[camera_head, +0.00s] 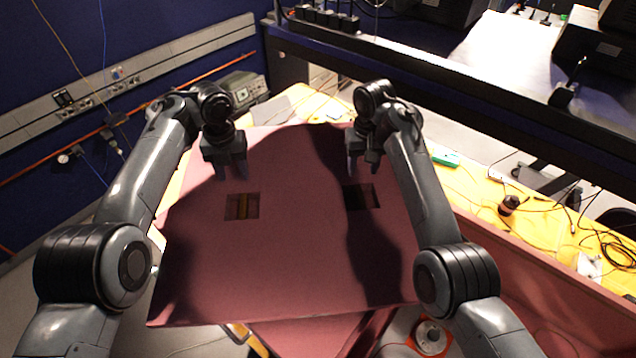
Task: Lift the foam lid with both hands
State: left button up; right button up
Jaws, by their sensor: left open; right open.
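The foam lid (295,265) is a large flat dark-pink sheet in the middle of the head view. My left gripper (231,176) is open, pointing down over the lid just behind the left hole. My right gripper (361,172) is open, pointing down just behind the right hole. Both are empty. I cannot tell how high the fingertips are above the lid. Arm shadows fall across the lid.
Pink foam walls (530,300) show at the right. A yellow workbench (480,195) with cables and a small dark object (508,204) lies behind. A grey instrument (243,88) stands at the back left. A round white item (430,337) with orange sits below the lid's front right.

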aim_at(243, 199)
pick_arm(q)
jog(key=shift+w+d, duration=0.15)
jog(key=shift+w, duration=0.05)
pick_arm(e)
jog(key=shift+w+d, duration=0.15)
jog(key=shift+w, duration=0.05)
pick_arm(q)
jog(key=shift+s, duration=0.1)
pick_arm(e)
jog(key=shift+s+f, duration=0.1)
pick_arm(q)
jog(key=shift+f, duration=0.15)
pick_arm(e)
jog(key=shift+f, duration=0.1)
pick_arm(q)
jog(key=shift+f, duration=5.3)
pick_arm(e)
jog(key=shift+f, duration=5.3)
pick_arm(q)
jog(key=shift+c, duration=0.5)
pick_arm(e)
jog(key=shift+c, duration=0.5)
pick_arm(q)
grip_shut()
pick_arm(e)
grip_shut()
jog(key=shift+r, duration=0.1)
